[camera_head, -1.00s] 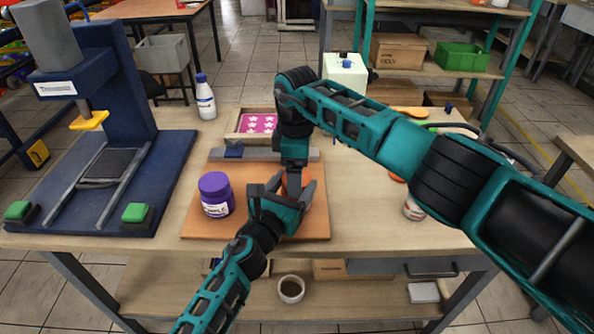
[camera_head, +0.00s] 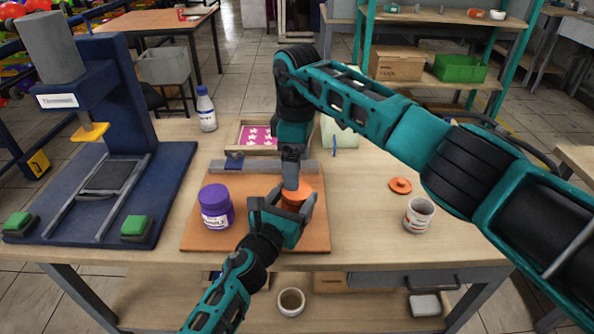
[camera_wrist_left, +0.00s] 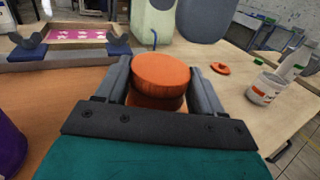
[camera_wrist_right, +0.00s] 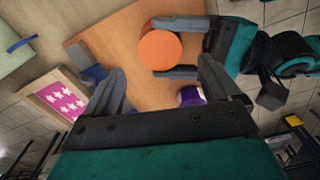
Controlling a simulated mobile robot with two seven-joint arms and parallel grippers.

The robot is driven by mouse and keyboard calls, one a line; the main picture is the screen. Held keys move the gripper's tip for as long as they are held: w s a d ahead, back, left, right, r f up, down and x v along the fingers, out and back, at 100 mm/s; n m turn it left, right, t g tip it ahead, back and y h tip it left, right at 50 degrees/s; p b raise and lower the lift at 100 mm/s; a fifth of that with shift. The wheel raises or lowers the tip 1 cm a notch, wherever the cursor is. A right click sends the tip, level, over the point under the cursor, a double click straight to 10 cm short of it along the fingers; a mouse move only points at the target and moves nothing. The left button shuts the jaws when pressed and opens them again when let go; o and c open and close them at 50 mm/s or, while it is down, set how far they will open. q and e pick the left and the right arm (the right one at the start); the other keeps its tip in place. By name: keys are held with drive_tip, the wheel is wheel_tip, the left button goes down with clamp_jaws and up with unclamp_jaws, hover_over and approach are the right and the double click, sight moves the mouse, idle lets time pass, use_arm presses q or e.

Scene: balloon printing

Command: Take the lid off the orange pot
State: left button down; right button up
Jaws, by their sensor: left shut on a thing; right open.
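The orange pot (camera_head: 296,198) stands upright on the brown board. Its flat round lid (camera_wrist_left: 162,70) sits on top of the body (camera_wrist_left: 158,101). My left gripper (camera_head: 287,203) is shut on the pot, with one finger on each side in the left wrist view. My right gripper (camera_wrist_right: 165,85) is open and empty, above the pot and pointing down. The right wrist view shows the lid (camera_wrist_right: 160,51) from above, between the left fingers and off the right gripper's centre. My right gripper partly hides the pot in the head view.
A purple jar (camera_head: 215,207) stands left of the pot on the board (camera_head: 204,240). A small orange disc (camera_head: 400,186) and a white tub (camera_head: 419,215) are on the table to the right. A pink star-patterned frame (camera_head: 257,136) lies behind. A blue press (camera_head: 128,180) fills the left.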

drive_tip(key=shift+r+m, duration=0.8)
drive_tip(key=shift+r, duration=0.05)
drive_tip(key=shift+f, duration=0.2)
wheel_tip(320, 180, down, 7)
drive_tip(key=shift+f, duration=0.15)
drive_tip(key=shift+c, duration=0.3)
drive_tip(key=c, duration=1)
drive_tip(key=shift+n, duration=1.6)
drive_tip(key=shift+c, duration=0.2)
drive_tip(key=o, duration=1.2)
drive_tip(key=shift+c, duration=0.2)
